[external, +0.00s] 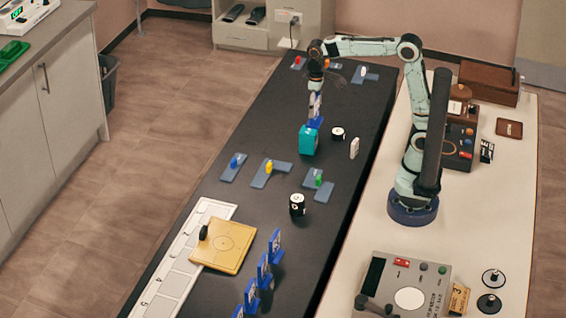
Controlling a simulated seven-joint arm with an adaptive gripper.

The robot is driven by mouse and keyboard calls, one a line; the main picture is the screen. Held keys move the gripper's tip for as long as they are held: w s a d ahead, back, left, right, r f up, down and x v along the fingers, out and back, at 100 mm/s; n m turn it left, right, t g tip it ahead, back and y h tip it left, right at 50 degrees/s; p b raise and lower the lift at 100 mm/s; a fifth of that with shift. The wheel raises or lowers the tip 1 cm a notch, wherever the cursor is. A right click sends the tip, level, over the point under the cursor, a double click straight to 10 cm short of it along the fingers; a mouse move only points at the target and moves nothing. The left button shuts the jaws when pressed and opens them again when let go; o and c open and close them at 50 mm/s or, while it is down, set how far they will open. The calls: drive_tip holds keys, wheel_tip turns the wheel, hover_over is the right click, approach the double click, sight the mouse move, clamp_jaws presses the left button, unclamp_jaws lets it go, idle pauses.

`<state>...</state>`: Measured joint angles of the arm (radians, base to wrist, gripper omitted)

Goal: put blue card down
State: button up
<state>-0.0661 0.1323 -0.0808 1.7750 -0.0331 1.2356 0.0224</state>
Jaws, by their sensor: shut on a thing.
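My gripper (317,90) is at the far part of the black table, pointing down. It is shut on a blue card (315,122), which hangs upright below it with a pale and orange patch near its top. The card's lower edge is just above or behind a teal box (308,142). I cannot tell whether it touches the box. Several similar blue cards (276,246) stand upright in a row at the near end of the table.
Grey pieces with coloured knobs (270,172) lie across the middle of the black table (225,195). Black-and-white cylinders (297,205) and a small white block (354,148) stand nearby. A yellow board (224,247) overlaps a numbered white strip (168,275). Bare table lies left of the teal box.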

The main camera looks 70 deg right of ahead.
sight(308, 123)
drive_tip(key=shift+w+a+f+m, duration=0.1)
drive_tip(key=shift+w+f+m, duration=0.3)
drive_tip(key=shift+w+f, duration=0.6)
drive_tip(key=f, duration=0.1)
drive_tip(key=a+f, duration=0.1)
drive_tip(key=f, duration=0.1)
drive_tip(key=shift+s, duration=0.2)
drive_tip(key=s+a+f, duration=0.5)
drive_tip(key=s+f, duration=0.1)
drive_tip(key=f, duration=0.4)
drive_tip(key=shift+n, duration=0.4)
drive_tip(key=w+a+f, duration=0.1)
drive_tip(key=w+f, duration=0.2)
drive_tip(key=w, duration=0.1)
drive_tip(key=w+f, duration=0.3)
drive_tip(key=w, duration=0.1)
drive_tip(key=w+a+f, duration=0.1)
drive_tip(key=w+f, duration=0.2)
drive_tip(key=w, duration=0.2)
drive_tip(key=shift+a, duration=0.35)
drive_tip(key=shift+w+f, duration=0.15)
drive_tip(key=shift+f, duration=0.75)
drive_tip(key=shift+w+f, duration=0.1)
drive_tip(key=shift+f, duration=0.75)
drive_tip(key=o, duration=1.2)
drive_tip(key=shift+f, duration=0.15)
